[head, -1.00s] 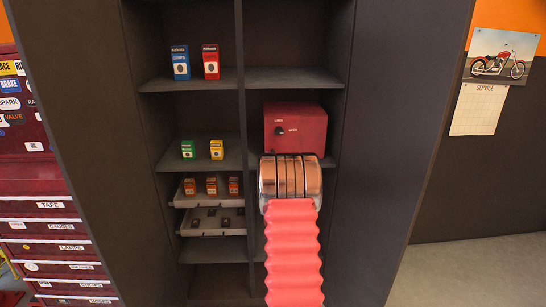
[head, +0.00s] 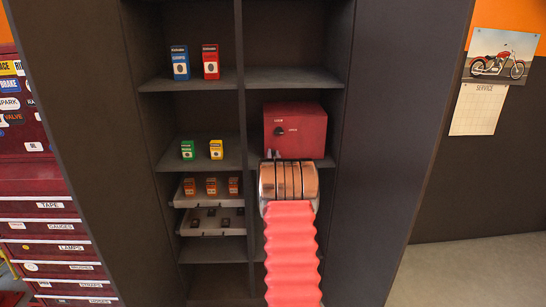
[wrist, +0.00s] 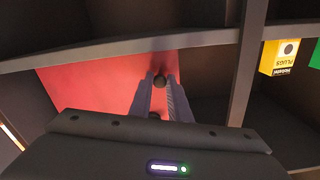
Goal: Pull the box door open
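The red box (head: 295,130) sits on the middle shelf of the cabinet's right column. Its front has a dark round knob (head: 279,132) at the left, with small lettering near it. My gripper (head: 272,154) is in front of the box's lower left, below the knob; my copper-banded wrist hides part of the shelf edge. In the wrist view, the red front (wrist: 85,88) fills the middle. My two grey fingers (wrist: 159,82) stand apart, with the dark knob (wrist: 160,80) showing between their tips. I cannot tell whether they touch it. A second dark spot shows lower between the fingers.
An upright divider (head: 241,100) separates the box from small green (head: 187,149) and yellow (head: 216,149) cartons at left. Shelf edges lie above and below the box. Trays (head: 211,201) with small parts sit lower left.

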